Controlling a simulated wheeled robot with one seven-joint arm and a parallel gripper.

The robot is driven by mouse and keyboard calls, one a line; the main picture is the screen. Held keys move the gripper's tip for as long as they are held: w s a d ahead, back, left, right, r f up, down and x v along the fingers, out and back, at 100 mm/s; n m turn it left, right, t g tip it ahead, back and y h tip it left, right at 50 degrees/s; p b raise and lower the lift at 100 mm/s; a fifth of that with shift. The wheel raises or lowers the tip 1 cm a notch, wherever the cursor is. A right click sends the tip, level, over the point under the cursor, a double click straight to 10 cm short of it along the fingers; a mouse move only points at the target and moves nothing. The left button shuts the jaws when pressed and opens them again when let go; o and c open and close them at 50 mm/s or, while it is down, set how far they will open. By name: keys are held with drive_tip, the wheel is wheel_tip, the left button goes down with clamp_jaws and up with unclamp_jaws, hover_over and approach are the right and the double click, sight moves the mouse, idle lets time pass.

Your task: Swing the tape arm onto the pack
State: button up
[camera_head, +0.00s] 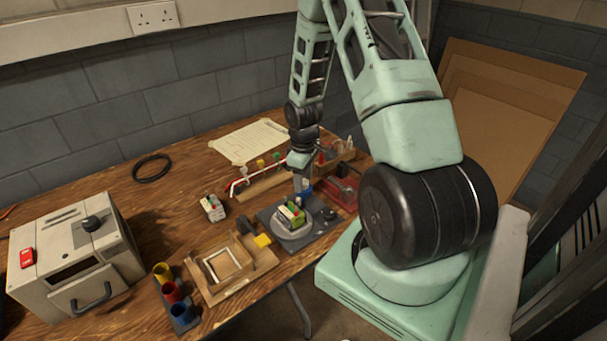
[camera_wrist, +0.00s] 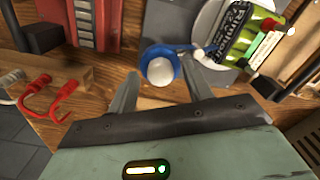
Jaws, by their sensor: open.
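The pack (camera_head: 291,214), green with pale and dark parts, sits on a round grey turntable (camera_head: 290,233) on a dark base plate. In the wrist view the pack (camera_wrist: 249,42) is at upper right. A blue ring-shaped part with a white round centre, seemingly the tape arm's end (camera_wrist: 148,55), lies just beyond my fingertips. It shows as a small blue patch (camera_head: 305,194) behind the pack in the head view. My gripper (camera_wrist: 162,68) is open, its two fingers on either side of the white centre; contact cannot be told. In the head view my gripper (camera_head: 301,184) partly hides the tape arm.
A red device (camera_head: 342,192) stands right of the gripper. A wooden rack (camera_head: 262,187) with coloured hooks is behind left. A wooden frame jig (camera_head: 222,263), coloured cups (camera_head: 172,291) and a beige box machine (camera_head: 75,255) stand left. Bare table lies near the black coil (camera_head: 151,168).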

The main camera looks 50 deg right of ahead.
sight(304, 182)
wheel_tip(304, 182, up, 17)
drive_tip(key=shift+r, duration=0.2)
idle(0.3)
idle(0.4)
drive_tip(key=a+r+n, duration=0.2)
drive_tip(key=a+r, duration=0.1)
drive_tip(key=a, duration=1.9)
drive_tip(key=s+a+r+n, duration=0.1)
drive_tip(key=s+a+n, duration=0.1)
drive_tip(key=s+a, duration=1.5)
drive_tip(key=shift+s+a+r+n+y, duration=0.3)
drive_tip(key=shift+a+n, duration=0.1)
drive_tip(key=shift+a, duration=0.35)
